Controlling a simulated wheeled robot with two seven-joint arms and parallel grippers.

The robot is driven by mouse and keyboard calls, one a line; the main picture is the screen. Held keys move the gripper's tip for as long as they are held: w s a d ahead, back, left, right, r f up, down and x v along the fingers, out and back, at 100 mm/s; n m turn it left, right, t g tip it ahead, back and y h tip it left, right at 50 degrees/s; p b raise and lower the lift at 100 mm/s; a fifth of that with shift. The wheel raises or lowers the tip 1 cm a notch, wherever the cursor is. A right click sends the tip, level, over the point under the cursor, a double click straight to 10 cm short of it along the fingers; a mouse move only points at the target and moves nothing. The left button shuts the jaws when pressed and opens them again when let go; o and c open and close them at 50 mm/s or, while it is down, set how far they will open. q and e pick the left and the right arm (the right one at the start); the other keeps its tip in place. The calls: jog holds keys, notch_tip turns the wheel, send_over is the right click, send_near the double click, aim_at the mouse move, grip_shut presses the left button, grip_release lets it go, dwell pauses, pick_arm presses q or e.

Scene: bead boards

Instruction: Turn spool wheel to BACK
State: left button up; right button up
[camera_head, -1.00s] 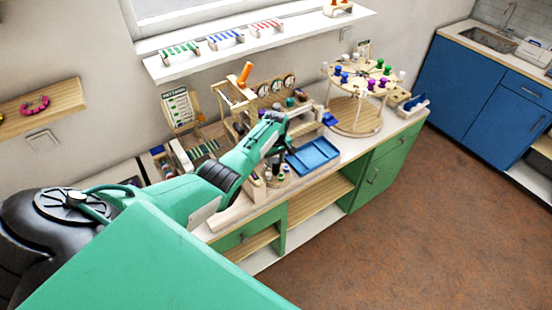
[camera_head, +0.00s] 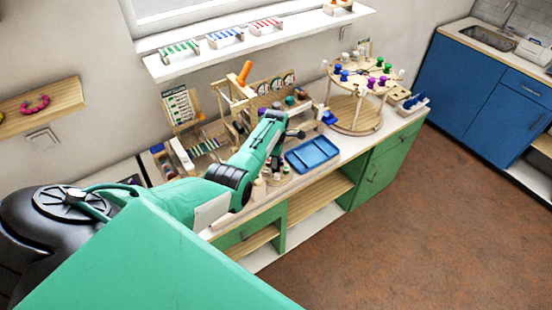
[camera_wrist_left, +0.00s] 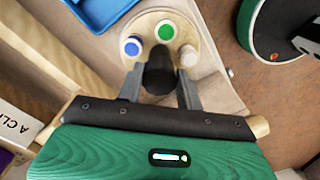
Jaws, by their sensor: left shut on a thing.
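The spool wheel, a round pale wooden disc (camera_wrist_left: 145,22), shows in the left wrist view with a green spool (camera_wrist_left: 165,31), a blue spool (camera_wrist_left: 132,46) and a white spool (camera_wrist_left: 188,57) on it. A black upright knob (camera_wrist_left: 160,72) stands nearer the gripper. My left gripper (camera_wrist_left: 160,90) has its two fingers on either side of this knob and is shut on it. In the head view my left arm hides most of the wheel and the gripper (camera_head: 276,158). No BACK mark is readable. My right gripper is not in view.
A blue tray (camera_head: 312,154) lies right of the wheel on the bench. A round two-level wooden stand (camera_head: 352,114) with coloured pegs is farther right. A wooden rack (camera_head: 240,98) stands behind the arm. The bench's front edge is close to the wheel.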

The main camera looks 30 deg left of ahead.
pick_arm(q)
jog(key=shift+w+a+r+n, duration=0.1)
jog(key=shift+r+n, duration=0.05)
jog(key=shift+n, duration=0.75)
jog(key=o, duration=1)
notch_tip(320, 180, up, 14)
jog(key=b, duration=0.3)
jog(key=shift+b, duration=0.35)
jog(key=shift+f, duration=0.2)
